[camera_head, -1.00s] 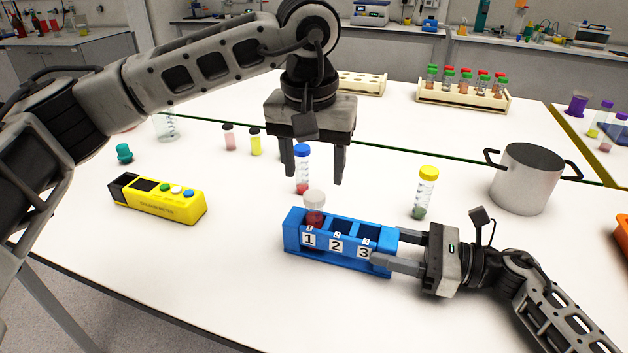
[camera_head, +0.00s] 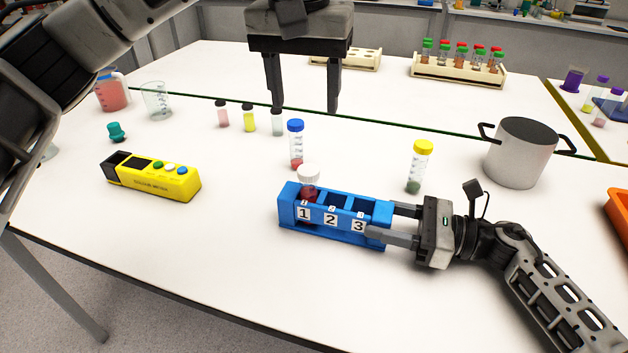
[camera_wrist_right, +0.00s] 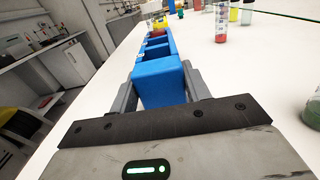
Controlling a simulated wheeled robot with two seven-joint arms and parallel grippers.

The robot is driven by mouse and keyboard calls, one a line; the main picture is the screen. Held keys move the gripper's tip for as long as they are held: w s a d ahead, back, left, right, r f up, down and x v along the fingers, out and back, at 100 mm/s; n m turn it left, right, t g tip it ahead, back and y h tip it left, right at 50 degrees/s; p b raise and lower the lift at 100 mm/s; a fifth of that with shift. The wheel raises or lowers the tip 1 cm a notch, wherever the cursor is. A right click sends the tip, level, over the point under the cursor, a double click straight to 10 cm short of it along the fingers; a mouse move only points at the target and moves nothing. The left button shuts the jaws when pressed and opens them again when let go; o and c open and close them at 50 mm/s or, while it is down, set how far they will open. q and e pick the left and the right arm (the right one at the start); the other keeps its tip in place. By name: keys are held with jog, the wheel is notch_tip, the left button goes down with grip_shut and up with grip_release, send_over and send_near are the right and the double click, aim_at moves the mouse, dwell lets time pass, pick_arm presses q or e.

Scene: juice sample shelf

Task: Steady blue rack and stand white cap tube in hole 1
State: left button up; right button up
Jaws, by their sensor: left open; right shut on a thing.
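The blue rack (camera_head: 316,229) sits on the white table, with holes labelled 1, 2 and 3. The white cap tube (camera_head: 309,177), with red contents, stands in hole 1 at the rack's left end; its lower part is hidden by the rack. My right gripper (camera_head: 390,224) is shut on the rack's right end. In the right wrist view the rack's end (camera_wrist_right: 162,84) lies between the fingers. My left gripper (camera_head: 303,100) is open and empty, raised above and behind the rack, apart from the tube.
A blue cap tube (camera_head: 296,145) stands just behind the rack, and a yellow cap tube (camera_head: 420,167) stands behind right. A metal pot (camera_head: 520,153) is at the right. A yellow meter (camera_head: 155,177) lies at the left. The table in front of the rack is clear.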

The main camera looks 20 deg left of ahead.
jog(key=o, duration=1.2)
jog(key=shift+c, duration=0.2)
jog(key=shift+d, duration=0.1)
jog(key=d, duration=1.2)
